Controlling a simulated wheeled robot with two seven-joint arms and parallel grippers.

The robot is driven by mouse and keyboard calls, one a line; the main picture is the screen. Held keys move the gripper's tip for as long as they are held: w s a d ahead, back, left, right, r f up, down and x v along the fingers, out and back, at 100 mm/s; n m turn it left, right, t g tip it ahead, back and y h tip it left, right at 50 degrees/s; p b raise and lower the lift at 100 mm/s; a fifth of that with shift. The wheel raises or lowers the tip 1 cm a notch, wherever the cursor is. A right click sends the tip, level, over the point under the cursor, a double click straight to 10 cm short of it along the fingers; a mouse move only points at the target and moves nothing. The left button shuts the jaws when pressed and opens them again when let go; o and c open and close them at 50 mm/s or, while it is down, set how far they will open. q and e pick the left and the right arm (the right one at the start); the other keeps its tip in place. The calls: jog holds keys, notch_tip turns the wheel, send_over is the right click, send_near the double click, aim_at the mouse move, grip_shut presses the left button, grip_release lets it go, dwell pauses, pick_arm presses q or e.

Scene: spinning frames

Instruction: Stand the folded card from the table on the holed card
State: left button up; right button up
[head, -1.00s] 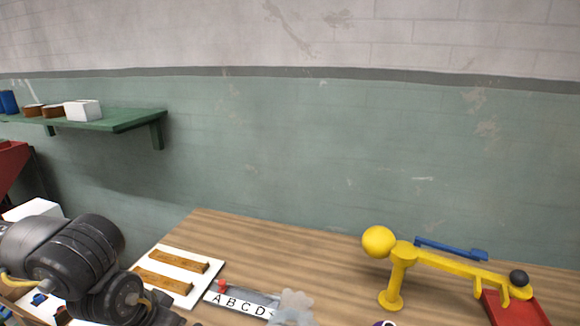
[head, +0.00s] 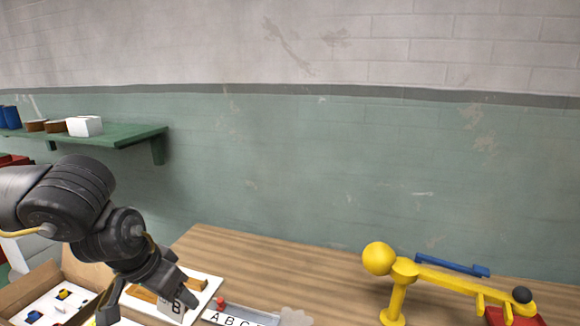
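My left gripper (head: 146,299) reaches down from the left, over the near left of the table. Its two dark fingers look spread apart. I cannot make out for certain which piece is the holed card. My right gripper is not in view.
An open cardboard box (head: 22,295) with a white sheet and small coloured pieces is at bottom left. A lettered strip (head: 232,319) lies right of the board. A yellow balance-like stand (head: 397,290) and a blue bar (head: 452,264) are at right. The middle table (head: 300,265) is clear.

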pick_arm(q)
jog(key=s+f, duration=0.4)
jog(key=f, duration=0.6)
jog(key=shift+a+f+m, duration=0.2)
jog(key=shift+f+m, duration=0.15)
jog(key=shift+m, duration=0.05)
jog(key=shift+a, duration=0.1)
